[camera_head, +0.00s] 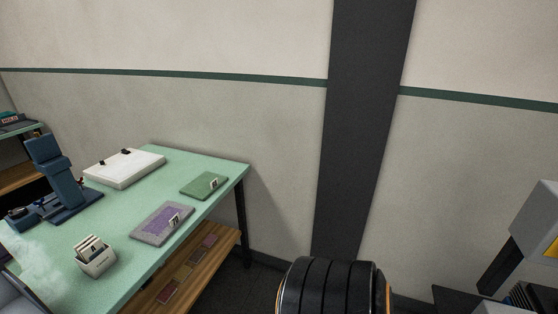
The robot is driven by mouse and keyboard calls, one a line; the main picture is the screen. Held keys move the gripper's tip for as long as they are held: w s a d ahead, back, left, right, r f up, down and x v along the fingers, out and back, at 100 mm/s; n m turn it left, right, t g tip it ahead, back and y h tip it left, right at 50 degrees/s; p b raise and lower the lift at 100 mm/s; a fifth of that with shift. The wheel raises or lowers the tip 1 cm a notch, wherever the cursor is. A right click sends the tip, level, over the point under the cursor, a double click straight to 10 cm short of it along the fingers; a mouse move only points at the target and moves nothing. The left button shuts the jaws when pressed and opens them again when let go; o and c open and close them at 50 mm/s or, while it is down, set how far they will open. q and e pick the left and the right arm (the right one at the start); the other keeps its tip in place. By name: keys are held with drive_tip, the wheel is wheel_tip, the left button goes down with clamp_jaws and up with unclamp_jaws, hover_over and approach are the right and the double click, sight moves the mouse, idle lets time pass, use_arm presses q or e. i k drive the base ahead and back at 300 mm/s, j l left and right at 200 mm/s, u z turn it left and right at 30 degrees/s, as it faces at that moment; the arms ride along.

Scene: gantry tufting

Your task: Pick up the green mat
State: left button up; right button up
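The green mat (203,185) lies flat on the mint-green tabletop (188,160), near the table's right end. Neither of my grippers shows in the head view.
A grey mat with a purple panel (155,224) lies nearer on the same table. A white board (125,169), a dark blue device (60,175) and a white card box (97,263) also stand there. A black ribbed round object (335,288) rises at bottom centre.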

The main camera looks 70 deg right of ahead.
sight(202, 187)
drive_tip(key=z, duration=1.6)
